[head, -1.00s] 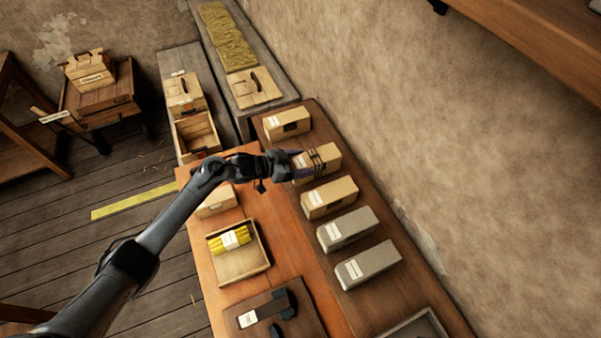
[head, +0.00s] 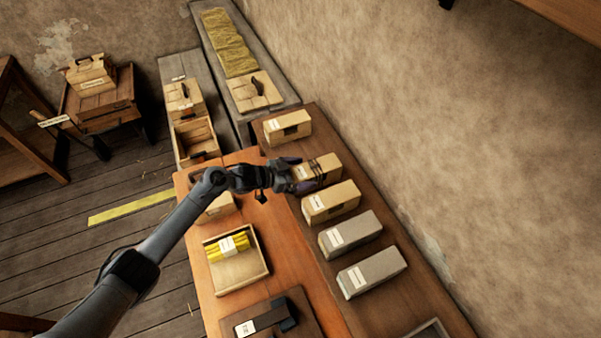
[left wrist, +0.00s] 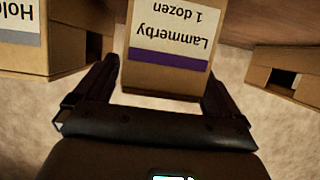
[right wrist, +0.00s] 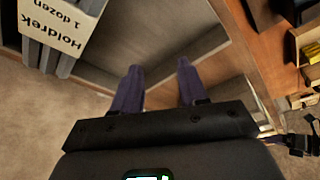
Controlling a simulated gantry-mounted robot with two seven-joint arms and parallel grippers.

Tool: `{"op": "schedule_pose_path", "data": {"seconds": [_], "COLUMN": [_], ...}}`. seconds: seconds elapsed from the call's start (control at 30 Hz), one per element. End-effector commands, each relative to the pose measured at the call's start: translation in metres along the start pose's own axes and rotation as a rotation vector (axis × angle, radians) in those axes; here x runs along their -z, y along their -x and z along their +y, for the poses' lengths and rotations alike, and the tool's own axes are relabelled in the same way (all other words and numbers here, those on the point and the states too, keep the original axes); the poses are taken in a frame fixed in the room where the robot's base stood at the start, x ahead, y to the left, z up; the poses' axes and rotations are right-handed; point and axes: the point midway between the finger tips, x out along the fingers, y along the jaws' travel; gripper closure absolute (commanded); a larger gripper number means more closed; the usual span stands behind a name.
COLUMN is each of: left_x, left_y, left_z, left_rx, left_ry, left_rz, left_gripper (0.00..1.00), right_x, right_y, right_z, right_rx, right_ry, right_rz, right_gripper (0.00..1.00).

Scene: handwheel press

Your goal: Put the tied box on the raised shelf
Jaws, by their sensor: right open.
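The tied box (head: 324,169) is a tan carton with dark bands, standing in a row of cartons on the dark wooden shelf (head: 395,300) along the wall. In the left wrist view a carton end (left wrist: 167,45) shows a "Lammerby 1 dozen" label with a purple stripe. My left gripper (head: 298,174) is at the box's near end. Its fingers (left wrist: 160,85) are open, one to each side of that end, with a visible gap at the left finger. My right gripper (right wrist: 158,85) is open and empty above a grey-floored tray; it is outside the head view.
The orange table holds a tray (head: 259,272) with a yellow bundle. An open wooden box (head: 194,137) stands at the back left.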

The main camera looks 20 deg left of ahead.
Motion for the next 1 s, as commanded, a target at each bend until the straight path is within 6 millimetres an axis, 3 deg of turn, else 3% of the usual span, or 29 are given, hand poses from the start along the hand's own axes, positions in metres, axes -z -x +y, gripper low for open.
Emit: {"op": "schedule_pose_path", "data": {"seconds": [0.33,0.47,1.0], "left_x": [0.004,0.005,0.006], "left_y": [0.002,0.011,0.093], "left_z": [0.000,-0.001,0.000], "left_rx": [0.000,0.001,0.000], "left_ry": [-0.001,0.001,0.001], "left_rz": [0.001,-0.002,-0.002], "left_gripper": [0.03,0.03,0.03], "right_x": [0.001,0.004,0.025], "right_y": [0.003,0.013,0.078], "right_z": [-0.001,-0.001,0.004], "right_rx": [0.003,0.003,-0.004], "right_ry": [-0.004,-0.004,0.006], "right_rz": [0.001,0.000,0.000], "right_gripper": [0.57,0.57,0.57]}}
